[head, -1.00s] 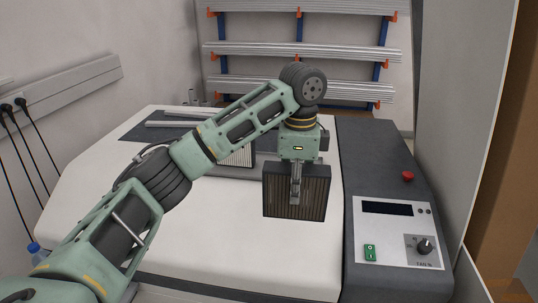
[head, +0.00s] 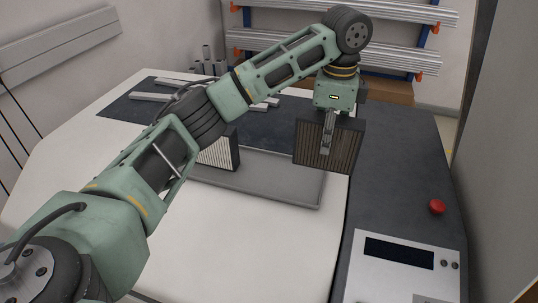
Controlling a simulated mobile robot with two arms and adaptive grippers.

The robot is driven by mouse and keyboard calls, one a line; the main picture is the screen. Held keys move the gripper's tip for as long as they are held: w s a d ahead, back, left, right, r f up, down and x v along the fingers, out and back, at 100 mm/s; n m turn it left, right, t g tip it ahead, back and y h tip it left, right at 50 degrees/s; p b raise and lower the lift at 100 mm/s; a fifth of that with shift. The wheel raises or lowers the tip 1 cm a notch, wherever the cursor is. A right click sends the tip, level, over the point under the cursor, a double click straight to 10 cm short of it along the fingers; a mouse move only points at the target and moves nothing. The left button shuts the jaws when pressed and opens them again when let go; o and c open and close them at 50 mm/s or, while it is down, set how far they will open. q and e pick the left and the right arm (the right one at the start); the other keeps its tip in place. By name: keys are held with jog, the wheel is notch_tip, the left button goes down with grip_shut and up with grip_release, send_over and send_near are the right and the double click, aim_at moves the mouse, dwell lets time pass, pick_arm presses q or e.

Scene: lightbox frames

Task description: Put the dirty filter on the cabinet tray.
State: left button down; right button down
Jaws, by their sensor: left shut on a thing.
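My left gripper (head: 328,146) is shut on a dark-framed filter (head: 346,152) with brownish pleats, the dirty one by its look. It holds the filter upright, at the right end of a grey tray (head: 282,191) on the cabinet top. The filter overlaps the tray's right end in the picture; the height of the gap between them is hard to tell. A second filter (head: 219,152) with paler, whitish pleats stands upright at the tray's left part, partly hidden by my left arm. My right gripper is not in view.
The cabinet's white top (head: 255,235) is clear in front of the tray. A dark mat (head: 150,108) with light bars lies behind. At right are a red button (head: 437,206) and a control panel (head: 412,262). A rack of metal bars (head: 390,58) stands at the back.

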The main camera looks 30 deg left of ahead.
pick_arm(q)
jog(key=a+f+p, duration=0.2)
jog(key=a+f, duration=0.1)
jog(key=a+f+p, duration=0.2)
jog(key=a+f, duration=0.1)
jog(key=a, duration=0.1)
jog(key=a+f+p, duration=0.2)
jog(key=a+f, duration=0.2)
jog(key=shift+s, duration=0.2)
jog(key=shift+f, duration=0.25)
jog(key=c, duration=1.7)
grip_release()
jog(key=shift+f, duration=0.1)
jog(key=o, duration=0.5)
